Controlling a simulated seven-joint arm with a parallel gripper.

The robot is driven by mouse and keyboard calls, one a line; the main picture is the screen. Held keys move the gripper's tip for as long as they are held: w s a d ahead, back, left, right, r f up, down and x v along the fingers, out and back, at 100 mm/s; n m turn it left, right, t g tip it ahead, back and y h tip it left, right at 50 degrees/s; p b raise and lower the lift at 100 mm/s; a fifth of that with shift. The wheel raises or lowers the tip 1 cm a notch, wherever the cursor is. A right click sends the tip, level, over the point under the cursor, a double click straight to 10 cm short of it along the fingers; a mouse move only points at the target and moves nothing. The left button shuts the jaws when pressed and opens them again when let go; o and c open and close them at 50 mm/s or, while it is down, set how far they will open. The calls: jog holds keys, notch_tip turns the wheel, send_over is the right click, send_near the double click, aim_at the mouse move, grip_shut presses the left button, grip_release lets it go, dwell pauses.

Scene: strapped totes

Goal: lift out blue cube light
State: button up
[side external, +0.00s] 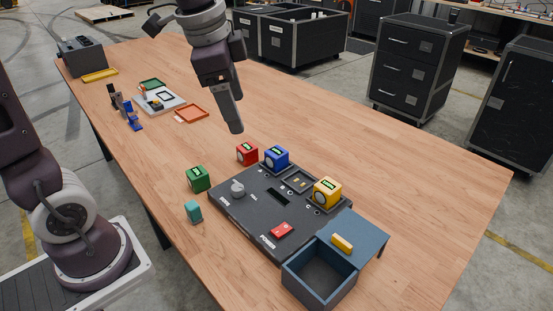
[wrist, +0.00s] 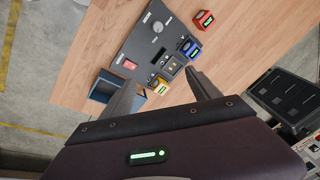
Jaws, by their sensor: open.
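The blue cube (side external: 276,157) has a small lit display on top and sits at the far edge of a dark control panel (side external: 242,207), seemingly in a socket there. It also shows in the wrist view (wrist: 191,49), beyond the right finger's tip. My gripper (side external: 236,128) hangs in the air to the left of and above the blue cube, holding nothing. In the wrist view its two fingers (wrist: 160,78) are spread apart. The cube's lower part is hidden by its socket.
A yellow cube (side external: 327,193) sits on the panel, with an empty socket (side external: 297,180) between it and the blue cube. A red cube (side external: 247,153) stands close left of the blue cube. A green cube (side external: 198,179) and an open blue-grey bin (side external: 318,277) flank the panel.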

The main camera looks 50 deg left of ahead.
jog(key=w+a+f+m+g, duration=0.1)
jog(key=w+a+f+m, duration=0.15)
jog(key=w, duration=0.45)
jog(key=m+g, duration=0.2)
jog(key=m, duration=0.6)
send_over(277, 151)
jog(key=shift+h, duration=0.3)
jog(key=f, duration=1.5)
jog(key=shift+w+d+f, duration=0.15)
jog(key=shift+w+f, duration=0.15)
jog(key=shift+w, duration=0.05)
jog(key=f, duration=0.6)
jog(key=shift+s+a+f, duration=0.2)
jog(key=shift+s+f, duration=0.15)
jog(key=shift+s, duration=0.05)
grip_shut()
